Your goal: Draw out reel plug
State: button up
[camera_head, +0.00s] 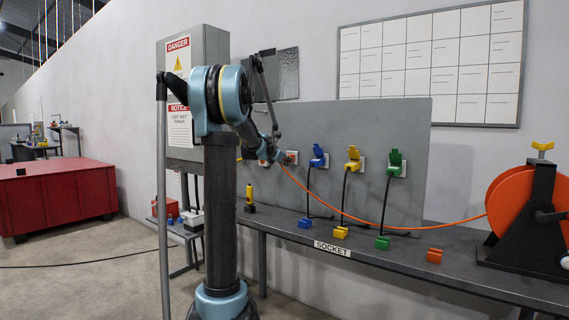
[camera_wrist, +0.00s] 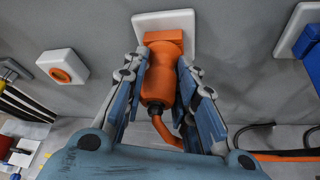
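The orange reel plug (camera_wrist: 158,85) sits at the white wall socket plate (camera_wrist: 180,24) in the wrist view, against an orange socket part. Its orange cord leaves from the near end. My gripper (camera_wrist: 163,70) has one finger on each side of the plug, close against its body, and appears shut on it. In the head view my gripper (camera_head: 275,158) is at the grey panel, partly hiding the plug. The orange cord (camera_head: 383,226) sags from there to the orange reel (camera_head: 505,203) at the right.
Blue (camera_head: 318,157), yellow (camera_head: 353,160) and green (camera_head: 396,163) sockets line the grey panel to the right. Coloured blocks lie on the bench (camera_head: 400,262) below. A grey danger-sign cabinet (camera_head: 209,60) stands behind my arm. Another orange-centred socket (camera_wrist: 62,66) is left of the plug.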

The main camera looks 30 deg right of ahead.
grip_shut()
jog(key=shift+s+a, duration=0.2)
jog(key=shift+a, duration=0.4)
dwell(0.4)
jog(key=s+a, duration=0.3)
jog(key=a, duration=0.4)
jog(key=shift+a+f, duration=0.2)
jog(key=shift+f, duration=0.1)
dwell(1.2)
